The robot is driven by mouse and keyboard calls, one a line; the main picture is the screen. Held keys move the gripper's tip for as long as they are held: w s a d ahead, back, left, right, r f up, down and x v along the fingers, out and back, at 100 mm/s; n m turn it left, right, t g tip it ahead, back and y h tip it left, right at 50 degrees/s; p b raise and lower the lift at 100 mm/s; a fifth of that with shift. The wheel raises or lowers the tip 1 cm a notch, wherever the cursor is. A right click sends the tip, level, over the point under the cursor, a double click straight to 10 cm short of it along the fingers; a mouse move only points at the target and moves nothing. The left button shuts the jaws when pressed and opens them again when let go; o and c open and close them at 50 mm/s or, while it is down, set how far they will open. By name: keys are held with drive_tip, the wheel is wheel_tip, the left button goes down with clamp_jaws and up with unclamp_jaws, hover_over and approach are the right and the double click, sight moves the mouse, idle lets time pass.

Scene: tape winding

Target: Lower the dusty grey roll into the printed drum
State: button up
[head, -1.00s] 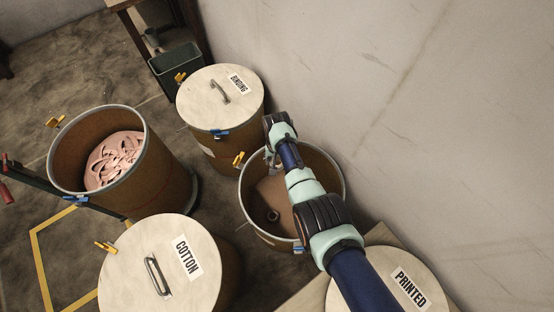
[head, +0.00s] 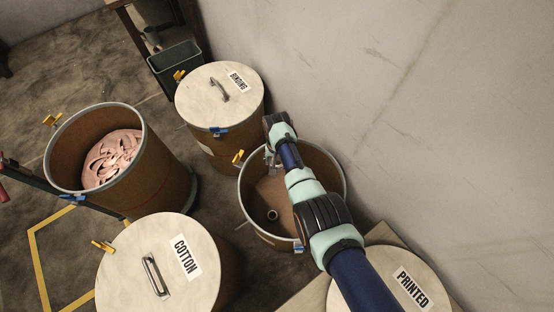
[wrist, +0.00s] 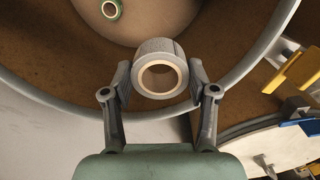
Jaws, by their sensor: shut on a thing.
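The grey roll (wrist: 158,47), with a pale cardboard core, is held between the two fingertips of my gripper (wrist: 160,76) in the wrist view. My gripper is shut on its sides. Roll and gripper are over the open drum (head: 342,170), near its rim (wrist: 262,62) in the wrist view. In the head view my gripper (head: 272,160) is at the drum's left inner side, partly hidden by my arm. A lid marked PRINTED (head: 385,285) lies apart at the lower right. No label shows on the open drum itself.
A small green roll (wrist: 113,9) lies on the drum floor. A lidded BINDING drum (head: 212,92) stands behind, a lidded COTTON drum (head: 140,250) at front left. An open drum (head: 70,160) with pink coils stands at left. A wall (head: 430,110) rises close on the right.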

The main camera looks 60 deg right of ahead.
drive_tip(key=shift+f+b, duration=0.65)
drive_tip(key=shift+f, duration=0.1)
idle(0.7)
drive_tip(key=o, duration=1.1)
wheel_tip(320, 180, up, 12)
drive_tip(key=shift+r, duration=0.1)
